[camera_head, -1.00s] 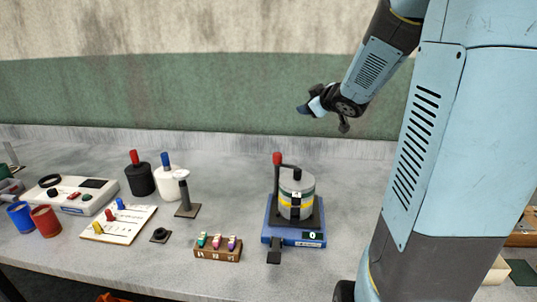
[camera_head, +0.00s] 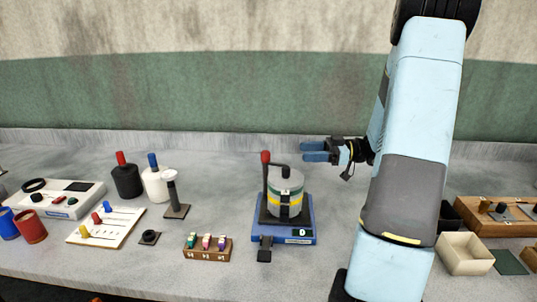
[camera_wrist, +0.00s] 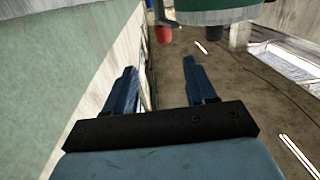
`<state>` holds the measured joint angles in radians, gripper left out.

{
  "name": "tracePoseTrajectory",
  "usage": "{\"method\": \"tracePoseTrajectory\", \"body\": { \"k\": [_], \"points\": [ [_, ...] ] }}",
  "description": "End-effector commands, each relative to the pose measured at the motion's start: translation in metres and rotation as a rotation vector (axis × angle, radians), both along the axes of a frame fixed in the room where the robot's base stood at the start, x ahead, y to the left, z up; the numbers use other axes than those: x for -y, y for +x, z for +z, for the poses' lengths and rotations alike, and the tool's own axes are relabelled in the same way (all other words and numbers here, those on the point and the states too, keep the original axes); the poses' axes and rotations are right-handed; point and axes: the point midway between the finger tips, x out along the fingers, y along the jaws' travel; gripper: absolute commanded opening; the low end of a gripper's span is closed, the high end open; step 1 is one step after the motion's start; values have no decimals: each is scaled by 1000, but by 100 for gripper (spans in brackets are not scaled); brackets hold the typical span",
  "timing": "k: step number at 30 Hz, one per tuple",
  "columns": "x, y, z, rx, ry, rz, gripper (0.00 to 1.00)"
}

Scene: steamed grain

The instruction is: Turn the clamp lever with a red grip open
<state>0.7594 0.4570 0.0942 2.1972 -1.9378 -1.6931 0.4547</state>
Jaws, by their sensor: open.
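The clamp lever (camera_head: 265,174) has a dark upright shaft with a red grip (camera_head: 265,156) on top. It stands at the left of a grey canister (camera_head: 286,186) with a yellow band, which sits on a blue base (camera_head: 300,233) with a small panel marked D. My gripper (camera_head: 306,151) is above and to the right of the canister, apart from it and from the lever. Its blue fingers point left in the head view. In the wrist view the two fingers (camera_wrist: 160,85) are spread apart with nothing between them. The lever is not recognisable in the wrist view.
Left of the clamp stand a wooden block (camera_head: 207,254) with several coloured clips, a small stand (camera_head: 175,212), a white bottle (camera_head: 157,185) and a black bottle (camera_head: 126,181). A beige open box (camera_head: 465,267) is at the right. The wall runs behind the table.

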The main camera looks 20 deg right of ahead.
Motion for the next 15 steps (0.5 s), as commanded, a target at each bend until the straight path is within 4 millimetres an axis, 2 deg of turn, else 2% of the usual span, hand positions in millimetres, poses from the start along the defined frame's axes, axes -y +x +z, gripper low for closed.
{"method": "tracePoseTrajectory", "body": {
  "k": [3, 7, 15],
  "points": [
    [0, -5, -2, -9, 23, 23, 56],
    [-10, -3, -1, -10, 27, 28, 56],
    [-53, 9, -1, -10, 25, 28, 56]
  ]
}}
